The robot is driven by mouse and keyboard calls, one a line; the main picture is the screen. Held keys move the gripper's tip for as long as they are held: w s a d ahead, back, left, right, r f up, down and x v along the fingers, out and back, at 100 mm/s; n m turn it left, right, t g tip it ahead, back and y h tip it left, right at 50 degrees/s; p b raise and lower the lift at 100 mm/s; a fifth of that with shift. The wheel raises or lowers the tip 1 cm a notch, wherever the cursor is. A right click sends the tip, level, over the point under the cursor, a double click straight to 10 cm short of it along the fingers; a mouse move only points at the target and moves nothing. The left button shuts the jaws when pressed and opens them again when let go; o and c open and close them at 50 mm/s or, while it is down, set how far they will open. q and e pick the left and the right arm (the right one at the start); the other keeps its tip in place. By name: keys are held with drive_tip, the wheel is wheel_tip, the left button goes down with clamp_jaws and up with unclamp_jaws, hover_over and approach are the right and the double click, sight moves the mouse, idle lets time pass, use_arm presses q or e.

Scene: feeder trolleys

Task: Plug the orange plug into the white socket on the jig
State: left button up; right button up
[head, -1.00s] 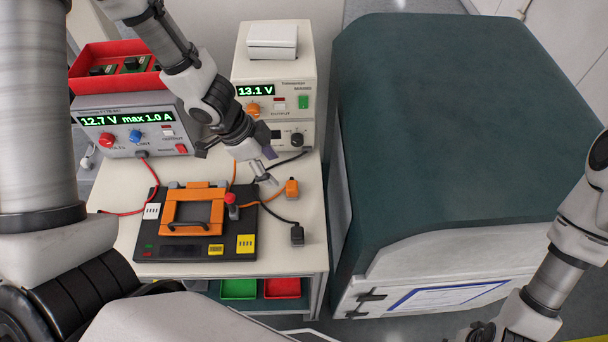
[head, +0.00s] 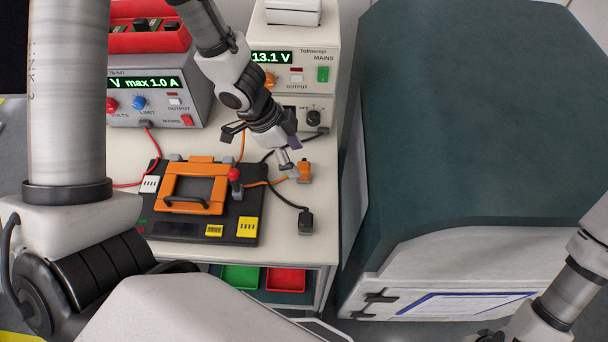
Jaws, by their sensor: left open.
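The orange plug (head: 304,171) stands on the trolley top, right of the jig, with an orange cable running left from it. The jig (head: 190,232) is a black board with an orange frame, a red-knobbed lever and sockets. The white socket (head: 149,184) is at its left edge; yellow sockets (head: 247,227) are at the front right. My left gripper (head: 290,168) comes down from above, open, its fingertips right beside the orange plug's left side. Whether they touch it I cannot tell. My right arm shows at the lower right; its fingers are out of the picture.
A black plug (head: 305,222) on a black cable lies near the trolley's right edge. Two power supplies (head: 292,75) (head: 160,100) and a red bin (head: 150,40) stand behind the jig. A large green-covered unit (head: 470,140) stands to the right.

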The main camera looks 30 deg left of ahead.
sight(303, 166)
use_arm(q)
drive_tip(key=shift+w, duration=0.15)
drive_tip(key=shift+f+b, duration=0.3)
drive_tip(key=shift+b, duration=0.05)
drive_tip(key=b+x, duration=0.3)
drive_tip(key=x, duration=0.1)
drive_tip(key=shift+d, duration=0.15)
drive_tip(key=shift+w+d+f+b, duration=0.2)
drive_tip(key=shift+b, duration=0.15)
drive_tip(key=shift+r, duration=0.1)
drive_tip(key=shift+s+a+r, duration=0.1)
drive_tip(key=shift+s, duration=0.05)
drive_tip(key=c, duration=1.2)
